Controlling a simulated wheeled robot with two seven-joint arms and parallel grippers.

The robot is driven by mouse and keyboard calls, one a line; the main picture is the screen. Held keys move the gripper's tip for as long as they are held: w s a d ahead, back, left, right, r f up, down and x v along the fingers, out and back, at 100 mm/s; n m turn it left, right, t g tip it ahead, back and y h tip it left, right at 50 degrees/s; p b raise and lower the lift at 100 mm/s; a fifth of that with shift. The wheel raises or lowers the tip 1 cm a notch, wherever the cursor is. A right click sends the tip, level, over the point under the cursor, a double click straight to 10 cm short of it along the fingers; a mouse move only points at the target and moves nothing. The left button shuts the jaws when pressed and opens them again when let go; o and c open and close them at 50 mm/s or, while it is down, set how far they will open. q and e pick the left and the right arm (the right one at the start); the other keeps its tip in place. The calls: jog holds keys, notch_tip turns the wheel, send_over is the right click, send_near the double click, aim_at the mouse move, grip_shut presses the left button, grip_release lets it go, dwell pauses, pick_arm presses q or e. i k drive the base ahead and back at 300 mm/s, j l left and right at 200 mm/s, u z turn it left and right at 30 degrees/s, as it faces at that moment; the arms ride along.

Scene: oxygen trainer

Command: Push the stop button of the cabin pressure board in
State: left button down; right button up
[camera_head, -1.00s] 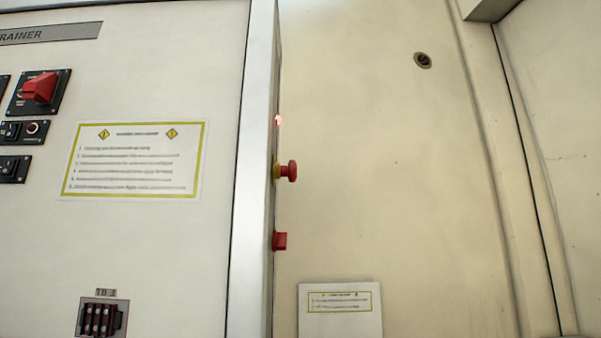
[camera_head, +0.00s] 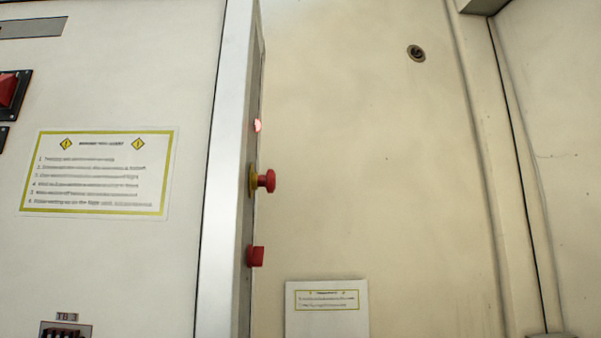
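A red mushroom-shaped button (camera_head: 267,181) on a yellow collar sticks out to the right from the side face of the cabinet, seen edge-on. It looks like the stop button. Above it on the same face is a small lit reddish lamp (camera_head: 257,126). Below it is a red block-like knob or switch (camera_head: 256,256). The board face carrying them is seen at a very steep angle, so its markings cannot be read. Neither of my grippers is in view.
The white cabinet front (camera_head: 110,270) fills the left, with a yellow-bordered instruction sign (camera_head: 97,173) and a red switch (camera_head: 8,90) at the left edge. A beige wall (camera_head: 380,170) lies behind, with a white placard (camera_head: 327,310) low down. The space right of the button is clear.

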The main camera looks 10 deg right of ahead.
aim_at(268, 180)
jog(key=l, duration=0.4)
jog(key=i+l+z, duration=0.1)
jog(key=l, duration=0.3)
jog(key=l+z, duration=0.15)
jog(key=l, duration=0.35)
jog(key=i+l+z, duration=0.1)
jog(key=l, duration=0.35)
jog(key=l+z, duration=0.15)
jog(key=l, duration=0.35)
jog(key=i, duration=0.05)
